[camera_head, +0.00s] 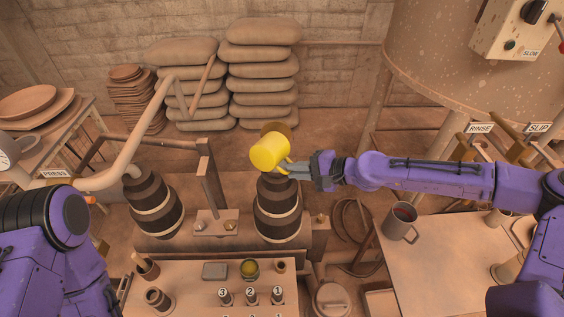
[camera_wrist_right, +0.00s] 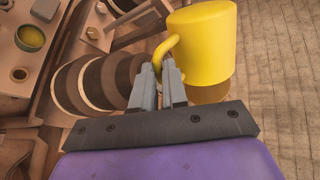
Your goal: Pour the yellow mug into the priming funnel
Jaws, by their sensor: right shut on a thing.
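The yellow mug (camera_head: 270,152) is in the air above the right dark banded cylinder (camera_head: 278,212). It is tilted, and its mouth and contents cannot be seen clearly. My right gripper (camera_head: 290,170) comes from the right and is shut on the mug's handle. The right wrist view shows the jaws (camera_wrist_right: 172,75) at the handle, with the yellow body (camera_wrist_right: 205,45) beyond them. A brown round rim (camera_head: 277,128) shows just behind the mug; it may be the priming funnel, but the mug hides most of it. My left gripper is not in view; only the left arm shows.
A second banded cylinder (camera_head: 153,203) with a bent pipe stands left. A bench in front bears a small yellow-topped pot (camera_head: 250,268) and numbered valves (camera_head: 251,296). A grey mug (camera_head: 400,222) with dark red contents stands on the right table (camera_head: 425,275). Stacked sacks (camera_head: 262,70) are behind.

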